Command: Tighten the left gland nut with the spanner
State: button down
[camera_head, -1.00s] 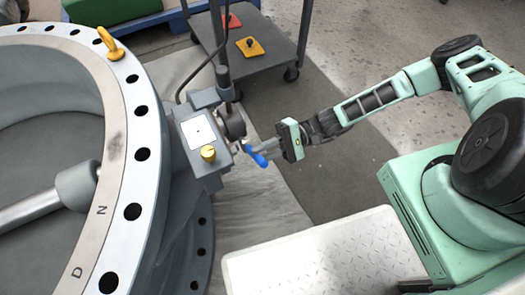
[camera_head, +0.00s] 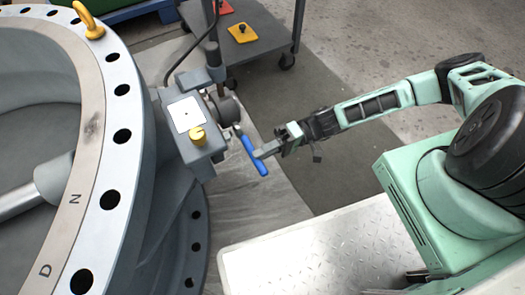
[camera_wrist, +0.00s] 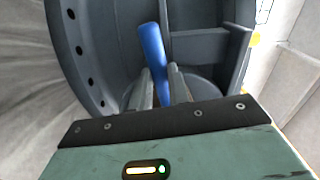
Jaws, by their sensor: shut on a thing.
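The spanner (camera_head: 252,156) has a blue handle, and its grey end points up and left toward the valve's side fittings. The handle also shows in the wrist view (camera_wrist: 153,48), rising from between the two fingers. My gripper (camera_head: 263,152) is shut on the spanner's handle, to the right of the grey gearbox (camera_head: 187,113). The fingers show in the wrist view (camera_wrist: 160,92). I cannot make out the left gland nut, nor tell whether the spanner's end touches any nut.
The large grey butterfly valve (camera_head: 122,136) with its bolt-hole flange fills the left. A yellow cap (camera_head: 197,136) stands on the gearbox. A cart (camera_head: 262,35) stands behind. A metal tread plate (camera_head: 310,255) lies in front, with open floor beyond the arm.

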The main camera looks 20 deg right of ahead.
jog(key=shift+v, duration=2.5)
